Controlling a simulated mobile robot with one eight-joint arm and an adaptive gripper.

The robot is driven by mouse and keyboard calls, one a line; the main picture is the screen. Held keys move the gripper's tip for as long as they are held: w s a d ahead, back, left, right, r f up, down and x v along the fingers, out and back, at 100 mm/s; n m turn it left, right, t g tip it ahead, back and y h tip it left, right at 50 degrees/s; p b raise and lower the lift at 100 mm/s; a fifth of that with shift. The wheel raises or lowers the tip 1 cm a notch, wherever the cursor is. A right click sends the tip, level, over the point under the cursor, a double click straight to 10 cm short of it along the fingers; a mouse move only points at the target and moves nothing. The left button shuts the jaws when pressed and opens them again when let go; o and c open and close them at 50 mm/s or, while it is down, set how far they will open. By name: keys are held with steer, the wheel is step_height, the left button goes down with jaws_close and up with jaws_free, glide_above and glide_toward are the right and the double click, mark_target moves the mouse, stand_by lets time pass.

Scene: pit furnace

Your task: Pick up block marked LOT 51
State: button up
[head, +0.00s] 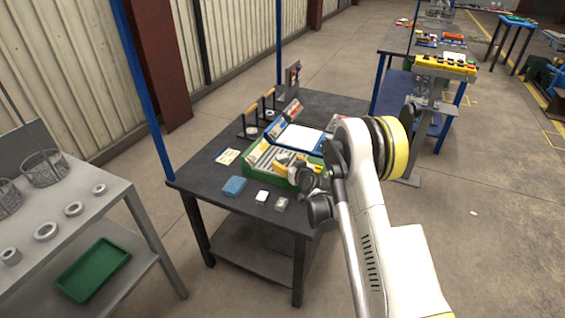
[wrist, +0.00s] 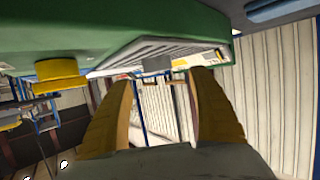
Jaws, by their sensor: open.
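No LOT 51 marking is legible in either view, so I cannot tell which thing is that block. A white block (head: 262,196) and a grey block (head: 281,204) lie on the dark table in front of a green tray (head: 252,177). My gripper (head: 282,167) is over the tray's right part, its yellow fingers spread and apparently empty. In the wrist view my gripper (wrist: 161,77) is open, with the green tray wall (wrist: 60,35) close above the fingers in the picture. A small grey piece (wrist: 157,63) shows between the fingertips; I cannot tell what it is.
A blue block (head: 234,186) lies left of the white one. A blue binder with white pages (head: 300,137) and a rack with wooden handles (head: 258,112) stand behind the tray. A grey table (head: 95,215) with metal rings is at left. A yellow-topped stand (head: 445,66) is at right.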

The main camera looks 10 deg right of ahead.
mark_target(284, 158)
steer(key=shift+x, duration=1.05)
steer(key=b+x, duration=0.3)
steer(key=x, duration=0.1)
steer(key=shift+w+d+f, duration=0.1)
steer(key=shift+w+f, duration=0.1)
steer(key=shift+f, duration=0.1)
steer(key=shift+w, duration=0.4)
steer(key=c, duration=1.5)
